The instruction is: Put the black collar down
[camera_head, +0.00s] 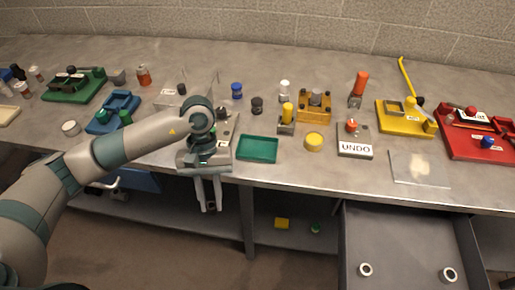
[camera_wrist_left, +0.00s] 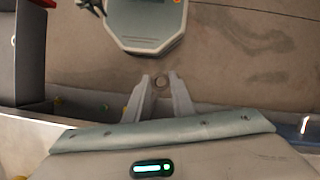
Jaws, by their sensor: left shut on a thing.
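My left gripper (camera_head: 208,196) hangs with its fingers down just in front of the table's near edge, left of the green tray. In the head view the collar is too small to make out. My right gripper is not in view.
The green tray (camera_head: 258,149) sits near the table's front edge, with a yellow round piece (camera_head: 314,141) to its right. A small black piece (camera_head: 257,105) stands behind the tray. An open grey drawer (camera_head: 407,245) below holds two pale rings. Bare tabletop lies around the tray.

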